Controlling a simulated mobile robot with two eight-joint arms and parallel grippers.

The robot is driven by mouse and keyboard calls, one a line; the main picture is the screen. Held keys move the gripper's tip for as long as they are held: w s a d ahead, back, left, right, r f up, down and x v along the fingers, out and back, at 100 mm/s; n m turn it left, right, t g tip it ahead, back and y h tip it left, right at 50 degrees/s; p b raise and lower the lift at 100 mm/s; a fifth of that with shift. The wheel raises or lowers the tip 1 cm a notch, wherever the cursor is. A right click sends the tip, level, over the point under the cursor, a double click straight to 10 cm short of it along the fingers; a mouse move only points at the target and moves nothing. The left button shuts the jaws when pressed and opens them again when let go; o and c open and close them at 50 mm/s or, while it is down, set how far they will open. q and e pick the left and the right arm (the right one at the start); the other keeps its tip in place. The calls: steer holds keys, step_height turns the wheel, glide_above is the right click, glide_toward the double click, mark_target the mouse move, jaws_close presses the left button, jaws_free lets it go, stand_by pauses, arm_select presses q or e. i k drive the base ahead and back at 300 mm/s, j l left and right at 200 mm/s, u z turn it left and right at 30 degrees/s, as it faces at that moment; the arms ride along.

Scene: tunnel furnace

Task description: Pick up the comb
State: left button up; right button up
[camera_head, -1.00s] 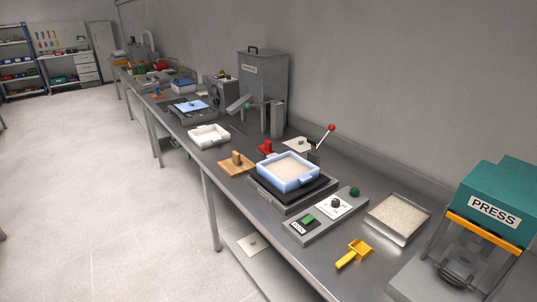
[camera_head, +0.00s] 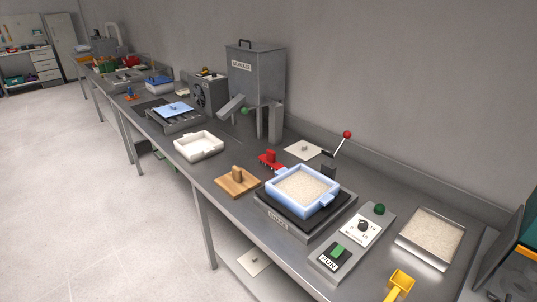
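The comb looks to be the small red tool (camera_head: 270,160) with an upright grip and a toothed-looking lower edge. It rests on the grey metal bench (camera_head: 222,205), behind the light blue tray (camera_head: 303,188) and close to the tray's far left corner. Its lower part is small in the picture, so the teeth are hard to make out. Neither of my grippers shows in the head view.
A wooden block with a handle (camera_head: 237,181) lies left of the blue tray, which sits on a black-topped shaker (camera_head: 262,209). A lever with a red knob (camera_head: 347,134) rises behind. A white tray (camera_head: 199,146), grey hopper (camera_head: 256,75) and yellow scoop (camera_head: 400,284) are also on the bench.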

mark_target(270, 159)
steer(key=i+j+z, duration=0.1)
steer(key=i+j, duration=0.2)
steer(key=i+j+z, duration=0.1)
steer(key=i+j, duration=0.45)
steer(key=j, duration=0.25)
steer(key=i+j+z, duration=0.15)
steer(key=i+j, duration=0.15)
steer(key=i+j+z, duration=0.1)
steer(key=i+j, duration=0.15)
steer(key=j, duration=0.3)
steer(key=i+j+z, duration=0.1)
steer(key=i+j, duration=0.45)
steer(key=i, duration=0.2)
